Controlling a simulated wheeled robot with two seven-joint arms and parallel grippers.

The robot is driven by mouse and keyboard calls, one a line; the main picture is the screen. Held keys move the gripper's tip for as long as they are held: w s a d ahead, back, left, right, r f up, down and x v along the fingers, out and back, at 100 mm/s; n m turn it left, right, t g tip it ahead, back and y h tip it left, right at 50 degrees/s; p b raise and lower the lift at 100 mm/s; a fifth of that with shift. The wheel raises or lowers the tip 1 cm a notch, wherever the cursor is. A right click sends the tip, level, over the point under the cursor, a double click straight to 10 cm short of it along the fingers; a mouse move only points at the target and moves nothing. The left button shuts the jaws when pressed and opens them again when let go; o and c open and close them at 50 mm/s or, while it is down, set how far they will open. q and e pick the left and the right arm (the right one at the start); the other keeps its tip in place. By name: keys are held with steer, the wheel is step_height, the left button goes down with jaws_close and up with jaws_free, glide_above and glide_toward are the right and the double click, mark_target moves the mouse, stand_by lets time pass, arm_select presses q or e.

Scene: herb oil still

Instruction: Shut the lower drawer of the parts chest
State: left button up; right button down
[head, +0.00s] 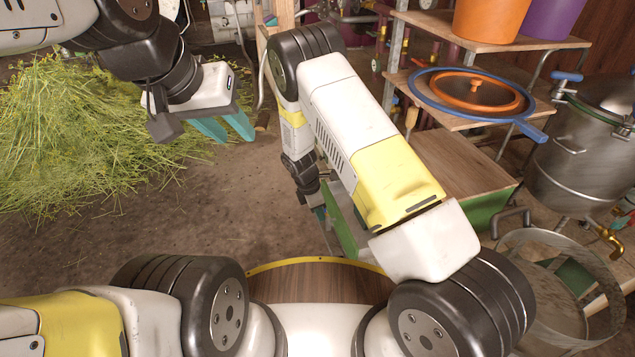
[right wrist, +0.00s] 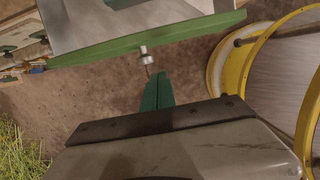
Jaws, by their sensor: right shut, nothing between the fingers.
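The parts chest (head: 462,165) has a wooden top and green sides and stands right of centre in the head view, partly behind my right arm. A drawer with a green front (head: 343,218) stands out from it; in the right wrist view its front (right wrist: 190,30) crosses the top, with a pale knob (right wrist: 143,52). I cannot tell for sure which drawer it is. My right gripper (right wrist: 158,92) is shut and empty, its fingertips just short of the knob; touching cannot be told. My left gripper (head: 228,130) is open and empty, above the floor at upper left.
A heap of green herbs (head: 90,135) lies at left. A shelf (head: 455,105) behind the chest holds a blue-rimmed sieve (head: 430,95) and an orange bucket (head: 490,18). The floor left of the drawer is clear.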

steer(key=shift+w+d+f, duration=0.25)
steer(key=shift+d+f, duration=0.05)
steer(key=shift+d, duration=0.4)
steer(key=shift+w+d+f, duration=0.2)
steer(key=shift+d+f, duration=0.1)
steer(key=shift+d, duration=0.45)
steer(key=shift+w+d+f, duration=0.25)
steer(key=shift+d+f, duration=0.05)
steer(key=shift+d, duration=0.4)
steer(key=w+d, duration=0.2)
steer(key=d, duration=0.6)
steer(key=w+d, duration=0.3)
steer(key=d, duration=0.5)
steer(key=shift+w+d, duration=0.2)
steer(key=shift+d, duration=0.15)
steer(key=shift+a, duration=0.1)
